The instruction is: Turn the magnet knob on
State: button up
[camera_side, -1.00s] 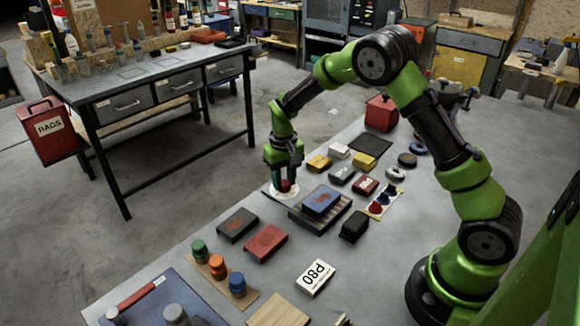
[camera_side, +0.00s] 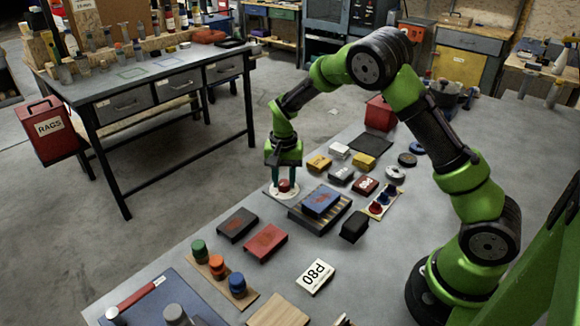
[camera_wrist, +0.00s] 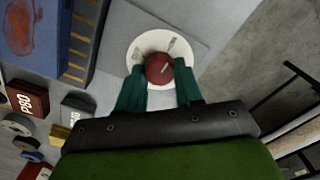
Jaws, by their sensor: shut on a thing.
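The magnet knob (camera_side: 284,187) is a small red round knob on a white disc (camera_side: 277,194) near the far left edge of the workbench. In the wrist view the knob (camera_wrist: 158,70) has a pale line on top, and the white disc (camera_wrist: 140,46) carries small marks, too blurred to read. My gripper (camera_side: 285,182) points down over the disc, with its dark green fingers on either side of the knob. In the wrist view my gripper (camera_wrist: 160,80) is shut on the knob, which stays on its disc.
A blue sanding block (camera_side: 322,201) lies on a dark slatted board just right of the disc. Several small coloured boxes stand behind it, including a yellow one (camera_side: 318,163). Black (camera_side: 237,224) and red (camera_side: 265,242) blocks lie nearer the camera.

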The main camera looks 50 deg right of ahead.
aim_at(287, 185)
dwell(0.3)
jog(key=o, duration=1)
jog(key=shift+o, duration=0.2)
notch_tip(287, 185, up, 17)
jog(key=s+a+r+n+t, duration=0.2)
jog(key=s, duration=0.5)
jog(key=s+a+r+n+t+y, duration=0.1)
jog(key=s+a+r+n+t, duration=0.1)
jog(key=s, duration=0.6)
jog(key=s+a+r+n+t+y, duration=0.1)
jog(key=s+a+n+t, duration=0.1)
jog(key=s, duration=0.6)
jog(key=shift+a+r+t, duration=0.4)
jog(key=shift+a+t, duration=0.2)
jog(key=shift+a, duration=0.05)
